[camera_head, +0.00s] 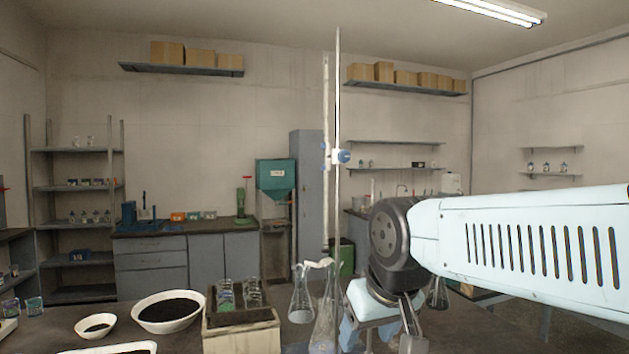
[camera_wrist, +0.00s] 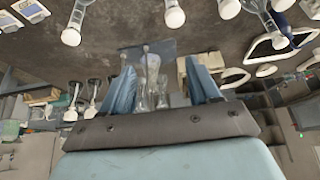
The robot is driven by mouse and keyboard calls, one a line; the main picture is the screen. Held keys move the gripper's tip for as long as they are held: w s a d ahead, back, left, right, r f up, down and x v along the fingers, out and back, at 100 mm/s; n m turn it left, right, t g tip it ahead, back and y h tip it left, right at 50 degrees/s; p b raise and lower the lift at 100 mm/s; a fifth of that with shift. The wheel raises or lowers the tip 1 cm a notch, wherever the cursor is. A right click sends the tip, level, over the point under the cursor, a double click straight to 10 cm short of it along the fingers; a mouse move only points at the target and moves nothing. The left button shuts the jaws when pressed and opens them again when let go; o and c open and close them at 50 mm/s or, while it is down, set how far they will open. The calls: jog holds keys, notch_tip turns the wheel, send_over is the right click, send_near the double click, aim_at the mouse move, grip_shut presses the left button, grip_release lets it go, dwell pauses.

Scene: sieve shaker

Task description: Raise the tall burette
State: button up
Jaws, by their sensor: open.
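The tall burette (camera_head: 326,190) is a thin, clear, upright tube in the middle of the head view. It stands beside a tall thin metal rod (camera_head: 338,110), with a blue and white clamp (camera_head: 341,156) at about mid height. Its lower end comes down near the glass flasks on the bench. My gripper (camera_head: 368,336) is low, to the right of the rod's foot, pointing down. In the wrist view my gripper (camera_wrist: 163,88) has its two blue fingers apart, with glassware visible beyond the gap. I cannot make out the burette surely there.
Conical flasks (camera_head: 301,295) stand close to the rod's foot, one larger flask (camera_head: 325,318) nearer my gripper. A box of glass jars (camera_head: 241,340) and a bowl of dark grains (camera_head: 169,313) are to the left. Above the bench around the rod is open air.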

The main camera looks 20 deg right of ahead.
jog(key=shift+c, duration=0.2)
jog(key=shift+c, duration=0.7)
jog(key=shift+w+d+n, duration=0.25)
jog(key=shift+d+n, duration=0.05)
jog(key=shift+d, duration=0.05)
jog(key=shift+c, duration=0.4)
jog(key=w+d+n+g+h, duration=0.1)
jog(key=w+d+n+h, duration=0.4)
jog(key=w+d+n, duration=0.15)
jog(key=n+t+h, duration=0.7)
jog(key=n+t, duration=0.2)
jog(key=n, duration=1.2)
send_near(325, 223)
jog(key=shift+x, duration=4.75)
